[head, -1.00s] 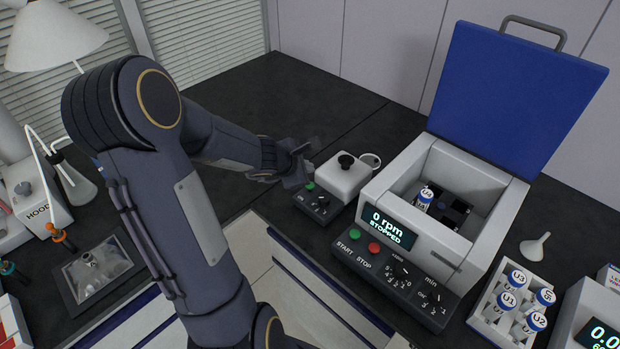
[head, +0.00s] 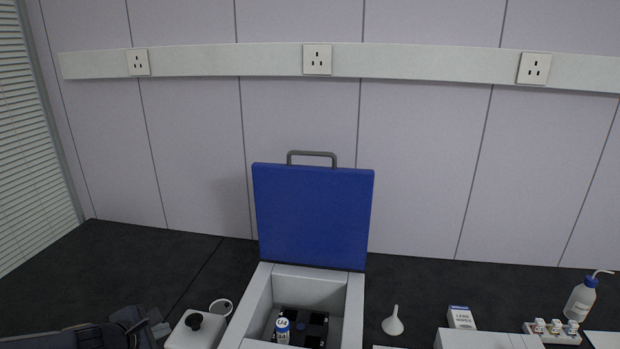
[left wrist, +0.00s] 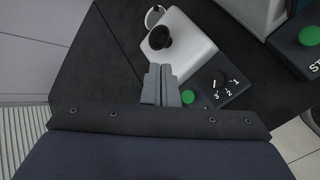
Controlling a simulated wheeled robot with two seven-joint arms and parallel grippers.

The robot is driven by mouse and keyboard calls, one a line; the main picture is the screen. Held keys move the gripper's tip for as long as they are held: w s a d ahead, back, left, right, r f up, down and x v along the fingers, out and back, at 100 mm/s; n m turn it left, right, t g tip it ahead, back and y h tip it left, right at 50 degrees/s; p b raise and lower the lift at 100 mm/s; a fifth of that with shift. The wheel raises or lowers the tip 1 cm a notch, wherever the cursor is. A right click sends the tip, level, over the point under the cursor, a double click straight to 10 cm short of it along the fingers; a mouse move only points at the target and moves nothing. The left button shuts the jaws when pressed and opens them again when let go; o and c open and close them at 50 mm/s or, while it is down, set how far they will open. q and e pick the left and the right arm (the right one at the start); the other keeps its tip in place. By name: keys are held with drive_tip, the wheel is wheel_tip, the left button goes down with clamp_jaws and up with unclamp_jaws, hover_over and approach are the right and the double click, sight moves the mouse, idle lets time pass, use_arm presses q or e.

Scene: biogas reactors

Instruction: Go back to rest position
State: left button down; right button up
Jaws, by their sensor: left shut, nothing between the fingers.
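My left gripper (left wrist: 161,84) shows in the left wrist view with its two grey fingers together and nothing between them. It is over the near side of a small white device with a black knob (left wrist: 179,44), beside its control box with a green button and dial (left wrist: 213,90). I cannot tell whether the fingers touch the device. In the head view my left gripper (head: 157,325) is at the lower left edge, just left of the same white device (head: 194,331). My right gripper is not in view.
A centrifuge (head: 355,305) stands with its blue lid (head: 313,216) raised and a blue-capped tube (head: 282,328) inside. Right of it are a funnel (head: 393,322), a lens wipes box (head: 461,318), a vial rack (head: 556,336) and a wash bottle (head: 580,299). Dark bench at the far left is clear.

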use_arm(q)
drive_tip(key=s+d+r+m+h, duration=0.3)
drive_tip(key=s+d+r+m, duration=0.2)
drive_tip(key=d+r+m, duration=0.4)
drive_tip(key=s+d+f+m+g, duration=0.2)
drive_tip(key=s+m, duration=0.4)
drive_tip(key=s, duration=0.3)
drive_tip(key=s+d+f+m+g, duration=0.1)
drive_tip(key=s+d+m+g, duration=0.1)
drive_tip(key=s+d+m, duration=0.2)
drive_tip(key=s+m, duration=0.3)
drive_tip(key=s, duration=0.2)
drive_tip(key=shift+d+f, duration=0.4)
drive_tip(key=shift+w, duration=0.1)
